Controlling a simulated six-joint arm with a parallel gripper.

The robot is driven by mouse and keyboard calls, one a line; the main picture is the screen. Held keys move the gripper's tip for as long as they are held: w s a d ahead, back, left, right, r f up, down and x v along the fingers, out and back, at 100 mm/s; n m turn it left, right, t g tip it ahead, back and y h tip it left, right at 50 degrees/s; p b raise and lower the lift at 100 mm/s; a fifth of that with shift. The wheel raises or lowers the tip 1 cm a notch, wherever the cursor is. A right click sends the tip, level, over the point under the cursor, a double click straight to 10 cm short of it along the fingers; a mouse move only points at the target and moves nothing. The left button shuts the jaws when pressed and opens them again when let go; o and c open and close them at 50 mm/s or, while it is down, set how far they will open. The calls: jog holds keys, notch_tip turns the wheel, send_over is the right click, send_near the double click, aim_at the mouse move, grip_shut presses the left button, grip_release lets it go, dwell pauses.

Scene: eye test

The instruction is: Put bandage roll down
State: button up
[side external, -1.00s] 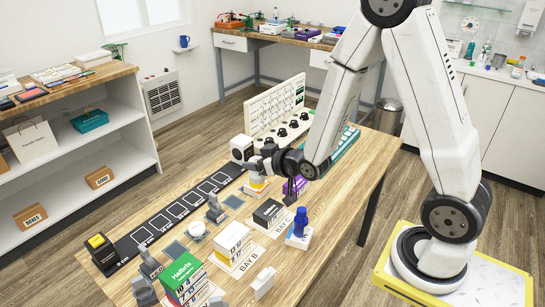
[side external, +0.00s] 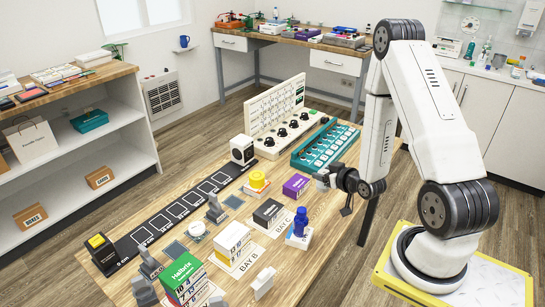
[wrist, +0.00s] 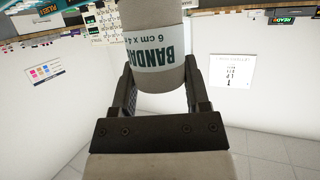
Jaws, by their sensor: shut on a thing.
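My gripper (side external: 331,180) is shut on the bandage roll (wrist: 157,45). In the side view the roll (side external: 321,178) is small and pale at the end of my gripper. It appears to be held above the table (side external: 350,200) near the right edge, right of the purple box (side external: 296,186). I cannot tell the exact height.
A teal tray (side external: 325,145) and a switch panel (side external: 278,125) stand behind my gripper. A black box (side external: 267,212), a blue bottle (side external: 301,218), a yellow-topped item (side external: 258,180) and a green box (side external: 183,275) crowd the nearer table. Bare wood shows along the right edge.

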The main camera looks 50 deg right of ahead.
jog(key=shift+s+d+f+h, duration=0.15)
jog(key=shift+s+d+f, duration=0.2)
jog(key=shift+s, duration=0.2)
jog(key=shift+s+d+f+h, duration=0.15)
jog(key=shift+s+d+f, duration=0.15)
jog(key=shift+s, duration=0.25)
jog(key=shift+f, duration=2.85)
jog(key=shift+f, duration=0.1)
jog(key=shift+f, duration=1.8)
jog(key=shift+f, duration=0.2)
jog(key=o, duration=1.2)
jog(key=shift+o, duration=0.2)
jog(key=shift+s, duration=0.15)
